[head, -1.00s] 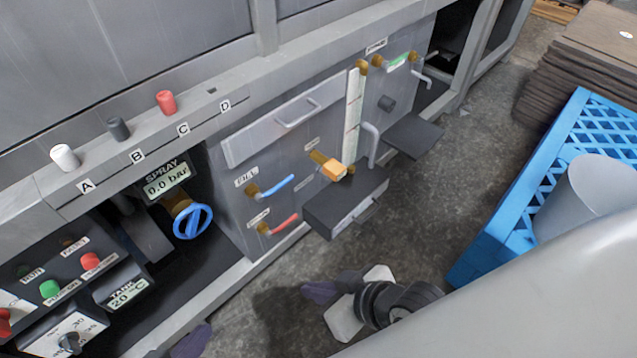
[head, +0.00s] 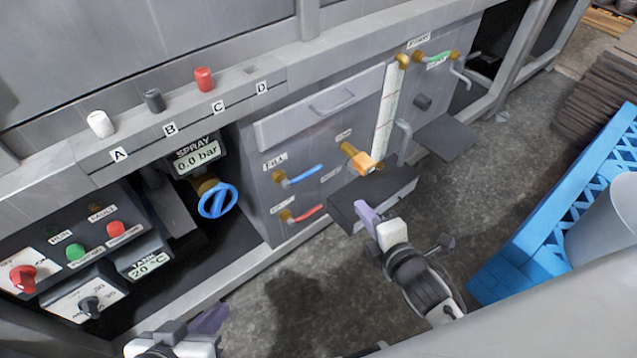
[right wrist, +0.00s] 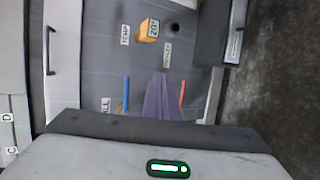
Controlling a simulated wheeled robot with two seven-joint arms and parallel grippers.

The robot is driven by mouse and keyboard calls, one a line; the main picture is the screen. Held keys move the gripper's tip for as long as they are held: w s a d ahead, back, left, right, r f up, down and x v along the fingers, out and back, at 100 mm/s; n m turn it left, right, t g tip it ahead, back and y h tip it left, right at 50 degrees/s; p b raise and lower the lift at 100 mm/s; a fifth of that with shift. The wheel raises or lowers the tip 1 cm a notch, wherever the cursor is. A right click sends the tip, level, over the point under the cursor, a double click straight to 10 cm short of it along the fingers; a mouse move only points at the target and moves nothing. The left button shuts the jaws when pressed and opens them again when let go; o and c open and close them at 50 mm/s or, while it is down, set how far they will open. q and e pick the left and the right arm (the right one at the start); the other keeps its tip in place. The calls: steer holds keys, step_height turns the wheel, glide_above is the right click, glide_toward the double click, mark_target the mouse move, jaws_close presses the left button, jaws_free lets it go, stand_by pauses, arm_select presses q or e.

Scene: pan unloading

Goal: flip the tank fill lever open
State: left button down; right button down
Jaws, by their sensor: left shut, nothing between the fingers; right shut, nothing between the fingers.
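The fill lever (head: 303,175) has a blue handle on a brass fitting, on the grey front panel beside a label reading FILL. Its handle points right and slightly up in the head view. In the right wrist view the blue lever (right wrist: 126,92) stands left of my fingers. My right gripper (head: 366,214) is shut and empty, with purple fingers, in front of the panel and to the lower right of the lever. Its fingers (right wrist: 162,85) appear between the blue and red levers in the wrist view. My left gripper (head: 212,318) is low at the bottom edge, shut and empty.
A red lever (head: 308,213) sits just below the blue one. An orange-ended brass fitting (head: 362,160) and a dark protruding box (head: 385,185) are to the right. A blue handwheel (head: 217,200) is to the left. A blue crate (head: 540,240) stands on the floor at right.

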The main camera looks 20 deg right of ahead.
mark_target(305, 176)
arm_select(q)
steer(key=shift+d+f+b, duration=0.1)
steer(key=shift+d+b, duration=0.1)
steer(key=shift+b, duration=0.1)
arm_select(e)
steer(key=a+f+n+y, duration=0.1)
steer(key=n, duration=0.6)
steer(key=w+a+f+n+t+y, duration=0.1)
steer(key=n+y, duration=0.1)
steer(key=n, duration=0.5)
steer(key=w+a+n+t+y, duration=0.1)
steer(key=a+n+y, duration=0.1)
steer(key=n, duration=0.5)
steer(key=shift+w+f, duration=0.15)
steer(key=shift+f, duration=0.25)
